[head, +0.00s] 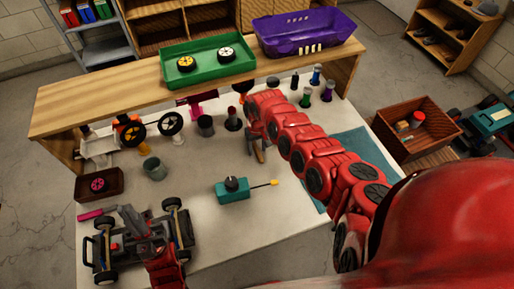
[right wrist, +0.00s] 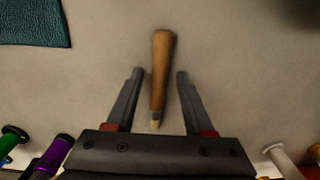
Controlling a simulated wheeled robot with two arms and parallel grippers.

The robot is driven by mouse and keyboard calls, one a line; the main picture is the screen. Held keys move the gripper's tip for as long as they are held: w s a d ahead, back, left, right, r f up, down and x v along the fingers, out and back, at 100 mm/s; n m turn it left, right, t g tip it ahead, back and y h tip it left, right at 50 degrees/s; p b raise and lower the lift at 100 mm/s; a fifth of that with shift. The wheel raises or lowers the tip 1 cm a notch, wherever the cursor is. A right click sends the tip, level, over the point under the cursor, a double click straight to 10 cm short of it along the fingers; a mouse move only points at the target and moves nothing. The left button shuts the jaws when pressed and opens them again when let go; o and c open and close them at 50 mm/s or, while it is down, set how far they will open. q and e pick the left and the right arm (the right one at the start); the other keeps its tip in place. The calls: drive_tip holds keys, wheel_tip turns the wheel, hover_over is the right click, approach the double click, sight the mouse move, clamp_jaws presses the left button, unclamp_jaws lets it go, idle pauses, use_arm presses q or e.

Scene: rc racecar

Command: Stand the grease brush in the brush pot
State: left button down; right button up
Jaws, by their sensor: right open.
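A wooden-handled tool, which looks like the grease brush (right wrist: 161,75), lies between the open fingers of my right gripper (right wrist: 158,88), with a visible gap on both sides. Its pale lower end points toward the gripper body; no bristles can be made out. In the head view my right gripper (head: 256,146) is low over the middle of the white table, with the tan handle (head: 261,155) by it. A grey-green pot (head: 154,169) and a dark cup (head: 206,126) stand to its left; I cannot tell which is the brush pot. My left gripper (head: 130,217) is over the car chassis, its fingers unclear.
A teal box with a yellow-tipped rod (head: 233,190) lies in front of my right gripper. The car chassis (head: 108,252) is at the front left. Several bottles stand at the back right. A raised wooden shelf (head: 120,92) with a green tray (head: 183,81) spans the back.

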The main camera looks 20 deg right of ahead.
sight(257, 150)
wheel_tip(257, 150, up, 12)
drive_tip(key=shift+b, duration=0.45)
idle(0.4)
